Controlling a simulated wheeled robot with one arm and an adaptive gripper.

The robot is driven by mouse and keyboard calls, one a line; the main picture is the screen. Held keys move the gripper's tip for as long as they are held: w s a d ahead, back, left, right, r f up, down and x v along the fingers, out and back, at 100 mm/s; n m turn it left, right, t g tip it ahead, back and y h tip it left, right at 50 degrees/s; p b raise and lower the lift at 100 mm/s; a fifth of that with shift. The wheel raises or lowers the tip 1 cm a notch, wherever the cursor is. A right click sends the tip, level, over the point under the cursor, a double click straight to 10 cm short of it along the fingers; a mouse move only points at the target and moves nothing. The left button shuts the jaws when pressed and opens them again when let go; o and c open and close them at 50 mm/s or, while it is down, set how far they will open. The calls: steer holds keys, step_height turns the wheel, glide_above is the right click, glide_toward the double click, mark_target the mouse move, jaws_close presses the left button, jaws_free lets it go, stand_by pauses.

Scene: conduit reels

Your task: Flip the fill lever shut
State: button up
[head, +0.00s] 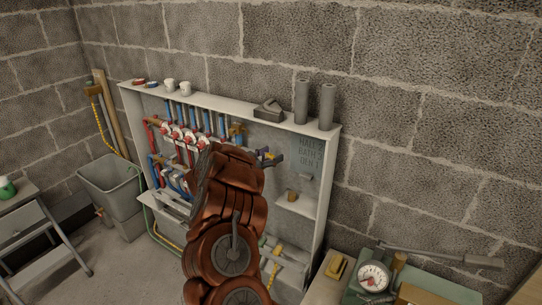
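A white open cabinet (322,170) against the block wall holds a manifold with red-and-white round gauges or knobs (178,135) and blue and red pipes. A brass fitting (237,130) sits at the manifold's right end. I cannot pick out the fill lever for certain; my brown arm covers the middle of the cabinet. Small dark parts with a bit of yellow show just right of the arm's top, inside the cabinet. They look like the tip of my gripper (270,158), but its fingers are too small and hidden to read. I cannot tell whether it touches anything.
Two grey cylinders (327,106), a grey block tool (268,108) and white cups (170,86) stand on the cabinet top. A grey bin (112,180) stands left. At lower right a bench (420,280) bears a pressure gauge (373,277) and a long-handled tool.

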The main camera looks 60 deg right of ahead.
steer(key=c, duration=1.1)
steer(key=shift+s+d+n+t, duration=0.1)
steer(key=shift+d+n+t, duration=0.15)
steer(key=shift+n+t, duration=0.25)
steer(key=shift+d+n+t, duration=0.25)
steer(key=shift+n+t, duration=0.45)
steer(key=shift+t, duration=0.6)
steer(key=shift+d+n+t, duration=0.1)
steer(key=shift+n+t, duration=0.2)
steer(key=shift+t, duration=0.2)
